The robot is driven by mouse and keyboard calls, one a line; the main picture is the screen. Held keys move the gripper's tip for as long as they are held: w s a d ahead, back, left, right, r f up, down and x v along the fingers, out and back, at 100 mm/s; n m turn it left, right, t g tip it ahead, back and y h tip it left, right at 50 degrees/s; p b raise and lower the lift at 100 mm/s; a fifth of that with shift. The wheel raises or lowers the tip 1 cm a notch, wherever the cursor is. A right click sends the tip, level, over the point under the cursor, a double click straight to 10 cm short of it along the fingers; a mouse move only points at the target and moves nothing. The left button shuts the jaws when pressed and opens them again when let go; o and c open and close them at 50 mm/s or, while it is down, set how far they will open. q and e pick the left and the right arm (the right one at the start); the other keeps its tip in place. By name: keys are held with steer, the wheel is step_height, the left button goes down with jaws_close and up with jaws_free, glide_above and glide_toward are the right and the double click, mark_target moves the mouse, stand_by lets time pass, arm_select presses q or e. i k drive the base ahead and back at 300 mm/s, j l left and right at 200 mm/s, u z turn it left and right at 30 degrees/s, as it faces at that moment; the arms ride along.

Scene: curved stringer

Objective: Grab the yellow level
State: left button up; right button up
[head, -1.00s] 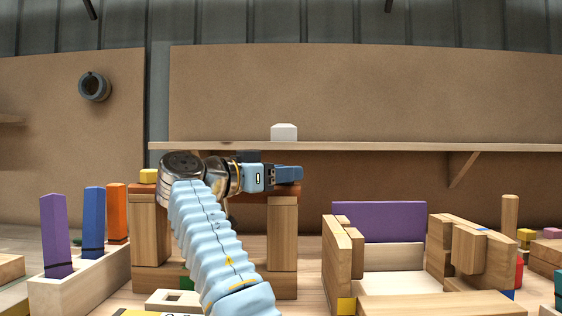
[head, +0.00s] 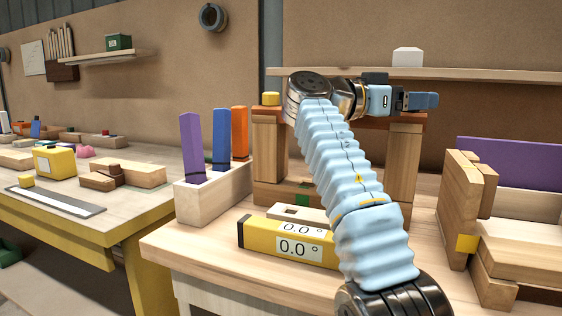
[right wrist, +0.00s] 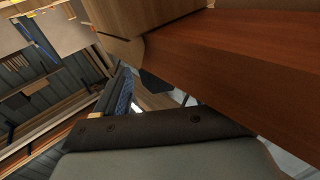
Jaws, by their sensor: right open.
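The yellow level (head: 287,244) lies on the near workbench, left of my right forearm. It is a yellow bar with black ends and white readouts showing 0.0 °. My right arm covers its right end. My right gripper (head: 425,100) is at the upper right in the head view, level with the top of a wooden arch and well away from the level. It is open and appears to hold nothing. The right wrist view shows wood and a reddish-brown beam (right wrist: 240,60) close to the gripper, and no level. My left gripper is not in view.
The wooden arch (head: 268,150) stands behind the level, with a small yellow block (head: 271,98) on top. A holder (head: 213,198) with purple, blue and orange pieces stands at left. Wooden blocks (head: 462,205) and a purple panel (head: 510,163) stand at right. A second bench (head: 100,215) is further left.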

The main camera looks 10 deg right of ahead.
mark_target(304, 244)
steer(key=j, duration=0.7)
steer(key=k+j, duration=0.15)
steer(key=j, duration=0.55)
